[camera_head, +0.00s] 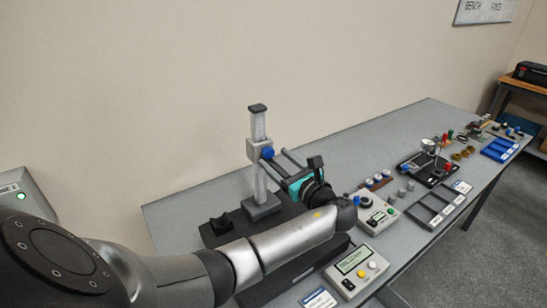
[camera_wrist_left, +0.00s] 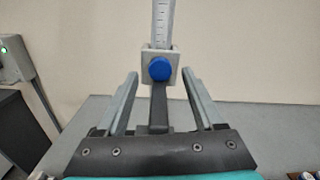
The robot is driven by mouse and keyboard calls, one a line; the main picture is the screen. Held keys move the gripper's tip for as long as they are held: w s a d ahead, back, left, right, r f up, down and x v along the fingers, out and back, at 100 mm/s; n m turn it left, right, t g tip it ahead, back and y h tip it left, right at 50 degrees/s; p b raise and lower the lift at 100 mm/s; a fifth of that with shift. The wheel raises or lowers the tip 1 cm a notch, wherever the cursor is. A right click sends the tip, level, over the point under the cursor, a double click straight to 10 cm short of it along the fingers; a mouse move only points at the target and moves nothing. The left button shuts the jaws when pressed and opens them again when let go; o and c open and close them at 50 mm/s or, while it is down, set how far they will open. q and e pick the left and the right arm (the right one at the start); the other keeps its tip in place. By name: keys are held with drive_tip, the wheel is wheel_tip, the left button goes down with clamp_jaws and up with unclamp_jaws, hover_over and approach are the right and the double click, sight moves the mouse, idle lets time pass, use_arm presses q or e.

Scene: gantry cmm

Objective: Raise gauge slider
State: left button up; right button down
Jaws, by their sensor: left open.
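The gauge slider (camera_head: 253,148) is a light grey block on an upright grey column (camera_head: 259,122), with a blue knob (camera_head: 267,153) on its front. In the left wrist view the slider (camera_wrist_left: 147,56) and its round blue knob (camera_wrist_left: 159,68) sit in the middle, and the column's scale (camera_wrist_left: 162,20) rises above. My left gripper (camera_head: 276,155) is open, its two fingers pointing at the slider. In the left wrist view the fingertips (camera_wrist_left: 160,76) stand to either side of the slider with gaps, and nothing is held. My right gripper is not in view.
The column stands on a grey foot (camera_head: 262,208) on a dark plate on the grey bench (camera_head: 180,210). A box with a screen (camera_head: 357,270), another control box (camera_head: 377,219), a dial-gauge stand (camera_head: 430,168) and blue trays (camera_head: 500,149) line the bench to the right.

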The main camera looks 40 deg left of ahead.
use_arm(q)
drive_tip(key=v, duration=1.3)
drive_tip(key=shift+d, duration=0.15)
